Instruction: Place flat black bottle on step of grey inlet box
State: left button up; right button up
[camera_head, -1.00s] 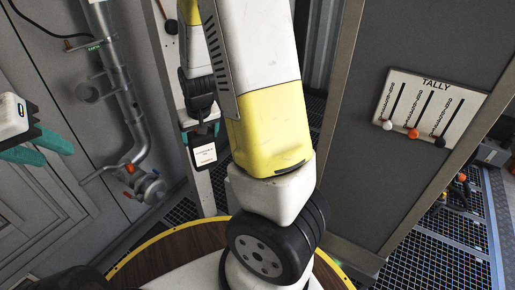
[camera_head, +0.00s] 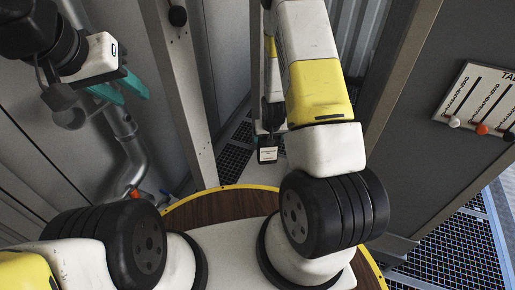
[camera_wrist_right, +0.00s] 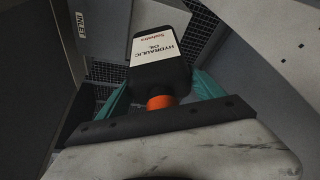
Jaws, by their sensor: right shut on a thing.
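The flat black bottle (camera_wrist_right: 160,75) has a white "Hydraulic oil" label and an orange cap pointing toward my right wrist. My right gripper (camera_wrist_right: 160,88) is shut on it, with teal fingers at both sides. In the head view the bottle (camera_head: 267,154) is small, hanging beyond my right arm with its label visible. A grey panel marked "INLET" (camera_wrist_right: 82,24) shows at upper left in the wrist view; I cannot make out a step on it. My left gripper (camera_head: 122,91) is empty at upper left of the head view, its teal fingers apart.
A pale post (camera_head: 183,85) stands left of the bottle, with a grey pipe (camera_head: 128,150) by the left wall. A dark panel with a tally board (camera_head: 480,105) is at right. Dark grating (camera_head: 237,155) covers the floor around the bottle.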

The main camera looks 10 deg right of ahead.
jog(key=s+d+f+m, duration=0.1)
jog(key=s+f, duration=0.2)
jog(key=f, duration=0.6)
jog(key=s+f, duration=0.3)
jog(key=f, duration=0.6)
jog(key=w+f, duration=0.2)
jog(key=w, duration=0.5)
jog(key=w+a+f, duration=0.1)
jog(key=w+f, duration=0.2)
jog(key=w, duration=0.5)
jog(key=shift+w+a, duration=0.15)
jog(key=shift+a, duration=0.05)
jog(key=shift+f+h, duration=0.2)
jog(key=shift+h, duration=0.1)
jog(key=o, duration=2.1)
